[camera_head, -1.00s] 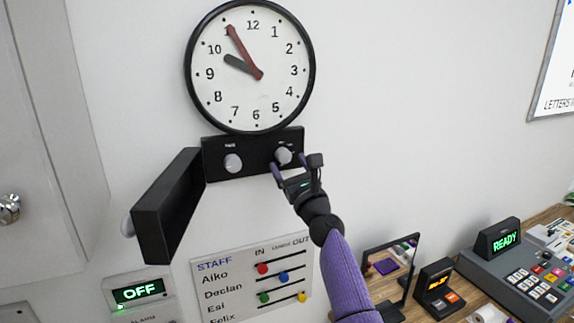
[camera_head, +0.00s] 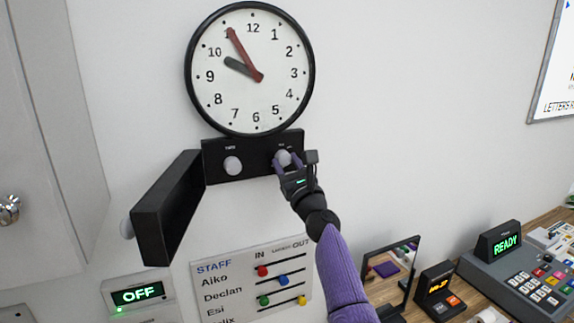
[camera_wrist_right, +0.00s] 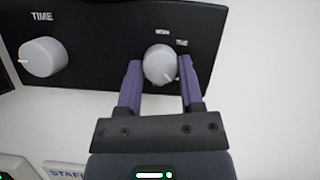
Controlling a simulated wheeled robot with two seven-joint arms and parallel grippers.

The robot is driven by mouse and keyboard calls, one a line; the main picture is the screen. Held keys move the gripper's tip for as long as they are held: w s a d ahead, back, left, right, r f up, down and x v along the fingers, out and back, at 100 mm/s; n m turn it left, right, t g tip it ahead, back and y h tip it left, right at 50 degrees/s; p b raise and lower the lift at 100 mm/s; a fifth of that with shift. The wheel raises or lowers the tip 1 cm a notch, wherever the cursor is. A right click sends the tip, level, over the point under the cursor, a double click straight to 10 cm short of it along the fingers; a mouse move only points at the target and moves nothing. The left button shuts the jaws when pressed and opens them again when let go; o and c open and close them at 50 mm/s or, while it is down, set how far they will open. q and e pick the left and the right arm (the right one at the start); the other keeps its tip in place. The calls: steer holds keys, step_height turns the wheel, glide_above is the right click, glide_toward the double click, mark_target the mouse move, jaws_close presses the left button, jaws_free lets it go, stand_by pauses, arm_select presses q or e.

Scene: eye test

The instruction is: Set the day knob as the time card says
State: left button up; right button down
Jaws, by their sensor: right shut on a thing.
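The black control panel (camera_head: 254,160) under the wall clock (camera_head: 222,95) bears two pale round knobs. The left knob (camera_head: 233,166) is labelled TIME in the right wrist view (camera_wrist_right: 43,57). The right knob (camera_head: 283,157) has small labels above it that are too blurred to read surely; in the wrist view (camera_wrist_right: 158,62) its mark points to the lower right. My right gripper (camera_head: 288,166) is shut on this right knob, one purple finger on each side of it (camera_wrist_right: 160,82). The clock's dark hand is near 10 and its red hand near 11. My left gripper is out of view. I cannot make out a time card.
A black flap (camera_head: 165,215) hangs open left of the panel. Below are a STAFF board (camera_head: 235,262) with sliders and a box reading OFF (camera_head: 138,292). A counter with a register reading READY (camera_head: 515,275) is at lower right.

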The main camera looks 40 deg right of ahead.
steer(key=shift+n, duration=0.3)
steer(key=n+y+b, duration=0.1)
steer(key=n+y, duration=0.1)
steer(key=n, duration=0.1)
steer(key=n+y+b, duration=0.2)
steer(key=n, duration=0.1)
steer(key=shift+d+f, duration=0.15)
steer(key=shift+d, duration=0.05)
steer(key=n+y+b, duration=0.1)
steer(key=n, duration=0.2)
steer(key=n+g+y+b, duration=0.1)
steer(key=n, duration=0.3)
steer(key=shift+s+d+y+b, duration=0.1)
steer(key=shift+y+b, duration=0.2)
steer(key=shift+b, duration=0.05)
steer(key=n, duration=0.2)
steer(key=n+g+y, duration=0.1)
steer(key=n, duration=0.1)
steer(key=shift+r, duration=0.35)
steer(key=shift+r+n+g, duration=0.1)
steer(key=shift+n+g, duration=0.7)
steer(key=shift+n, duration=1)
steer(key=shift+c, duration=1.2)
jaws_free()
